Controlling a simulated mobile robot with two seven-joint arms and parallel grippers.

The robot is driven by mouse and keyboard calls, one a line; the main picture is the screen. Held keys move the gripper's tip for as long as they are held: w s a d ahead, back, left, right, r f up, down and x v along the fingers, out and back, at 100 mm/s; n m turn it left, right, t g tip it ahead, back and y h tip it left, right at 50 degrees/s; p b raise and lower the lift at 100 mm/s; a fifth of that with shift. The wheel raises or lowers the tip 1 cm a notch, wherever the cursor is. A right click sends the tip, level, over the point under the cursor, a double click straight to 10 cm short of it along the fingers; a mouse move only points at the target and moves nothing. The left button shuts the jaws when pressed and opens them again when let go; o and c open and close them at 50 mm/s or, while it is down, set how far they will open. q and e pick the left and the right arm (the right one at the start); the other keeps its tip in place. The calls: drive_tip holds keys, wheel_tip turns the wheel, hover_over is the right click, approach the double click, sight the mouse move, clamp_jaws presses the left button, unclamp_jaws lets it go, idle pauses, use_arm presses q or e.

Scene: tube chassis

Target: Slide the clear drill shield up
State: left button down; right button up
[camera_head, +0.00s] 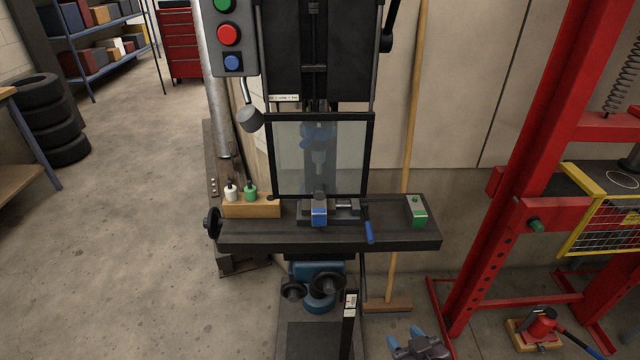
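The clear drill shield (345,160) is a see-through pane in a black frame on the drill press. It hangs low, in front of the chuck, with its bottom edge just above the blue-jawed vise (319,214) on the dark drill table (290,240). The chuck shows dimly through the pane. My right gripper (405,336) is at the bottom edge, low and to the right of the press column, well below the shield and touching nothing I can see. Its two fingertips look apart with nothing between them. My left gripper is not in view.
A control box with green, red and blue buttons (229,34) and a lamp (250,119) stand left of the shield. A wooden block with bottles (254,208) and a green-and-white box (416,210) sit on the table. A broom (410,120) and red press frame (540,140) stand right.

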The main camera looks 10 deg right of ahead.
drive_tip(key=shift+o, duration=0.6)
drive_tip(key=w+a+r+n+t, duration=0.3)
drive_tip(key=w+a+r, duration=0.3)
drive_tip(key=w+r, duration=0.5)
drive_tip(key=shift+w+a+n+t+y+b, duration=0.3)
drive_tip(key=shift+w+a+t+y+b, duration=0.2)
drive_tip(key=shift+t, duration=0.2)
drive_tip(key=n+t+y, duration=0.1)
drive_tip(key=n+t, duration=0.2)
drive_tip(key=n, duration=0.5)
approach(320, 197)
drive_tip(key=x, duration=0.9)
drive_tip(key=shift+w+r+p, duration=0.1)
drive_tip(key=shift+w+p, duration=0.2)
drive_tip(key=shift+w, duration=0.1)
drive_tip(key=shift+c, duration=0.2)
clamp_jaws()
